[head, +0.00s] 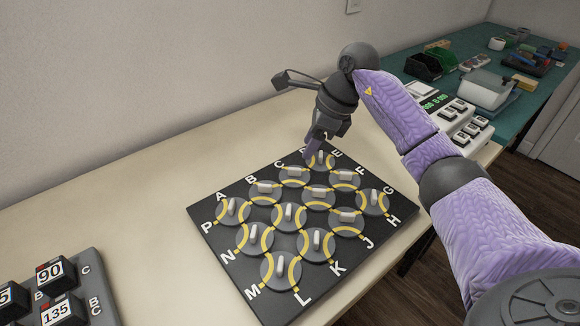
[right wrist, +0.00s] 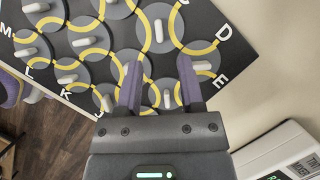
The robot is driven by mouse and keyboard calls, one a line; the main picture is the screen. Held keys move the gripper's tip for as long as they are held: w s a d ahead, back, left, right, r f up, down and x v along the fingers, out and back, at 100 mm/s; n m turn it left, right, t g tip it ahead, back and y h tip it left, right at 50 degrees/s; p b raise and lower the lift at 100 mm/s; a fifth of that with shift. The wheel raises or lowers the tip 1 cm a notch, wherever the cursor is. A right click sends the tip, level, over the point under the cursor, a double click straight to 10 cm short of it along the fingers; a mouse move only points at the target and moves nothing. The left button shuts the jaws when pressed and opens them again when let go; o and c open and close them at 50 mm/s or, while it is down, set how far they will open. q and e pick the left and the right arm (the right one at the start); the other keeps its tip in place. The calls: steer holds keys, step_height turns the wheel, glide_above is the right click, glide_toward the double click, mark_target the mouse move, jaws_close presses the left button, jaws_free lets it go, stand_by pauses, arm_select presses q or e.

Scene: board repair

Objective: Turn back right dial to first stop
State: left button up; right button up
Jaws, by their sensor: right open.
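The black dial board (head: 245,272) lies on the pale table, with several grey round dials, white handles, yellow arcs and white letters. The back right dial (head: 320,158) is at its far corner by letter E; its handle looks nearly upright in the head view. In the right wrist view, this dial (right wrist: 212,63) is between D and E, partly covered by a finger. My right gripper (head: 314,148) is just above and behind that dial in the head view. Its two purple fingers (right wrist: 159,82) are apart and empty, with the handle beside the right-hand finger. My left gripper is not seen.
A grey tray (head: 103,310) with numbered blocks stands at the front left. A white device with green digits (head: 435,101) stands right of the board, beyond my right arm. The teal bench (head: 405,72) holds bins and tools.

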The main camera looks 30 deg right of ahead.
mark_target(295, 168)
steer(key=b+x, duration=0.2)
steer(key=x, duration=0.4)
steer(key=shift+f, duration=0.1)
steer(key=shift+w+a+f, duration=0.1)
steer(key=shift+a+f, duration=0.05)
steer(key=shift+f, duration=0.15)
steer(key=shift+c, duration=0.7)
steer(key=c, duration=0.5)
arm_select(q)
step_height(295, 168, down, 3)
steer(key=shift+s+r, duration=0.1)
arm_select(e)
jaws_close()
